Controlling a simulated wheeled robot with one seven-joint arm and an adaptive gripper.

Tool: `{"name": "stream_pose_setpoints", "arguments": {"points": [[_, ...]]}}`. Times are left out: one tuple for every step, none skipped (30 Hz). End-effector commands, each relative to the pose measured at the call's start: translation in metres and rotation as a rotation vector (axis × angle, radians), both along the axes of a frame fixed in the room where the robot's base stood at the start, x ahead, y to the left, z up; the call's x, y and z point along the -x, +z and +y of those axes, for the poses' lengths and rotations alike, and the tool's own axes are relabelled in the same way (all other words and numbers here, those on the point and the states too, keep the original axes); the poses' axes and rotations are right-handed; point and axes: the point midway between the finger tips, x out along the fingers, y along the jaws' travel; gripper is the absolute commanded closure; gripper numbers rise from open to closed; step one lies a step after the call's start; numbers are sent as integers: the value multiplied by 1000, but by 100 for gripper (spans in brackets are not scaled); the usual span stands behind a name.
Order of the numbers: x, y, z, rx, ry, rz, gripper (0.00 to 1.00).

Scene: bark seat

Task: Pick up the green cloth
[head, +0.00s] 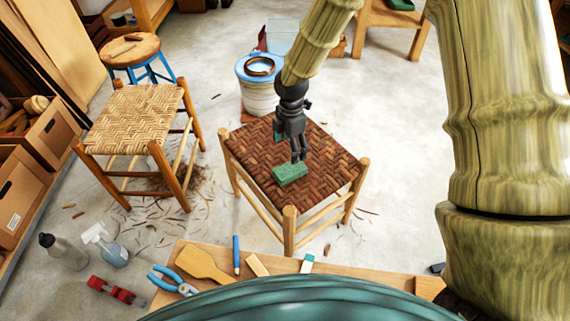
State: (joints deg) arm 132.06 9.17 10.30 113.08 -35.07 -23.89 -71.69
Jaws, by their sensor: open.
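A green, flat, block-shaped piece (289,174), which looks like the folded green cloth, lies on the dark brown woven seat (325,150) of a wooden stool. My gripper (299,158) points down over the seat, with its fingertips right at the far edge of the green piece. I cannot tell whether they touch it. My gripper is open and holds nothing that I can see. A small green patch (278,131) shows behind my gripper on the seat, mostly hidden.
A workbench edge in front holds a wooden paddle (201,264), blue pliers (172,281) and a blue marker (236,255). A pale woven stool (136,119) stands left, a bucket (258,92) behind. A dark green item (400,4) lies on a wooden chair at top right.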

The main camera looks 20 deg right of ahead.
Motion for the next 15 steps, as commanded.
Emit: {"name": "stream_pose_setpoints", "arguments": {"points": [[-2, -1, 0, 4, 11, -1, 17], [-2, -1, 0, 5, 17, -1, 17], [-3, -3, 0, 6, 20, -2, 17], [-3, -5, 0, 7, 22, -1, 17], [-3, -7, 0, 7, 22, -1, 17], [-3, -12, 0, 7, 22, 0, 17], [-3, -16, 0, 7, 21, 0, 17], [-3, -20, 0, 7, 21, 0, 17], [-3, -26, 0, 7, 21, 0, 17], [-3, -30, 0, 7, 21, 0, 17], [-3, -35, 0, 7, 20, 0, 17], [-3, -40, 0, 7, 20, 0, 17], [-2, -44, 0, 7, 19, 0, 17], [-2, -48, 0, 7, 19, 0, 17], [-2, -51, 0, 6, 18, -2, 17]]}}
